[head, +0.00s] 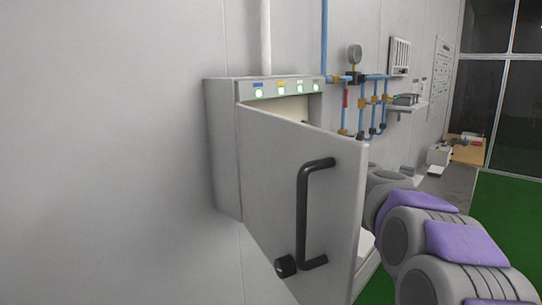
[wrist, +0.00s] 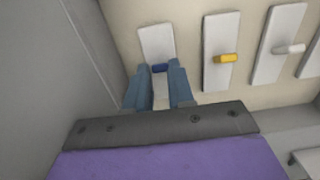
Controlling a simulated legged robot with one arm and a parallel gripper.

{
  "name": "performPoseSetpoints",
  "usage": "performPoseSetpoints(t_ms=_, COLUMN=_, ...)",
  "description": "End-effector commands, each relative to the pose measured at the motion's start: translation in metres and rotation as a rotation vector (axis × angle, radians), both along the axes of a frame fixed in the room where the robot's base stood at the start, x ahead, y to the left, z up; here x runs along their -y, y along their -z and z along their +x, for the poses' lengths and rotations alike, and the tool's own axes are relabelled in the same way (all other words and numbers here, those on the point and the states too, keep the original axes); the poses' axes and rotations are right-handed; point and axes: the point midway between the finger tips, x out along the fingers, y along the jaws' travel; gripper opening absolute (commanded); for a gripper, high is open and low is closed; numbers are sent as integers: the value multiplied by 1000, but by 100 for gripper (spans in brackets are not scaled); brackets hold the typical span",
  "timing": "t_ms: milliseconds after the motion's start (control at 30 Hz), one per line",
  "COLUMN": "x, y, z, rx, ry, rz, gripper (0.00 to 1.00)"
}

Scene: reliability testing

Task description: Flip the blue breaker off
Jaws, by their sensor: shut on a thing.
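The blue breaker (wrist: 160,68) is a small blue lever on a white plate at the left of a row in the wrist view. My gripper (wrist: 160,76) is at that lever, with one blue-grey finger on each side of it, shut on it. The lower part of the blue breaker's plate is partly hidden between the fingers. In the head view, the grey electrical cabinet (head: 222,145) hangs on the wall with its door (head: 270,165) standing open. The door hides my gripper and the breakers there.
A yellow breaker (wrist: 226,58) and a white breaker (wrist: 290,49) sit to the right of the blue one. The door has a black handle (head: 303,215). Green lights (head: 259,93) line the cabinet top. Blue pipes with a gauge (head: 355,54) are on the wall to the right.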

Motion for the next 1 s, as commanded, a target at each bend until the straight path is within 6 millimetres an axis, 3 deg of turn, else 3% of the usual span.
performPoseSetpoints(t_ms=33, x=-7, y=-1, z=-1, rx=2, ry=-10, rz=0, gripper=0)
performPoseSetpoints(t_ms=1000, x=-13, y=0, z=1, rx=13, ry=-10, rz=14, gripper=0)
